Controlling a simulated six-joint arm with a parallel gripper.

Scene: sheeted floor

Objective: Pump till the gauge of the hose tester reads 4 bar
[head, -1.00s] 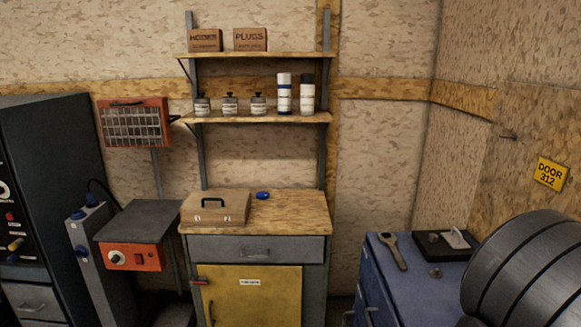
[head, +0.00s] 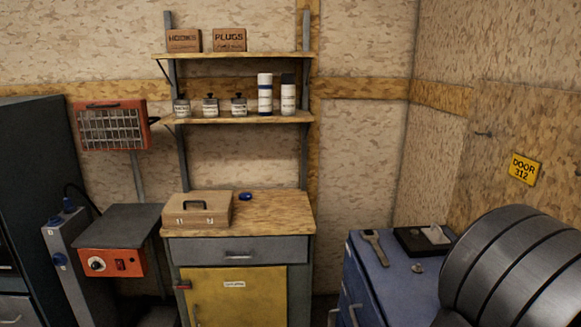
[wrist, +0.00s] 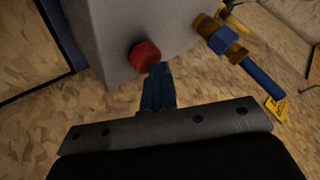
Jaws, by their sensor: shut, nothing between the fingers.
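In the wrist view a grey housing (wrist: 112,38) carries a round red button (wrist: 145,55). It looks like part of the hose tester, but I cannot be sure. A brass fitting with a blue sleeve (wrist: 262,78) is to its right. My gripper (wrist: 158,72) has its blue fingers shut and empty. The tips are just beside the red button at its lower right; I cannot tell whether they touch it. No gauge face shows in either view. My gripper does not show in the head view.
A wooden-topped cabinet (head: 285,213) with a case (head: 203,210) stands against the wall. A blue cabinet (head: 405,285) and a banded metal cylinder (head: 500,262) are at the right. An orange-fronted box (head: 110,263) and a grey post (head: 75,265) are at the left.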

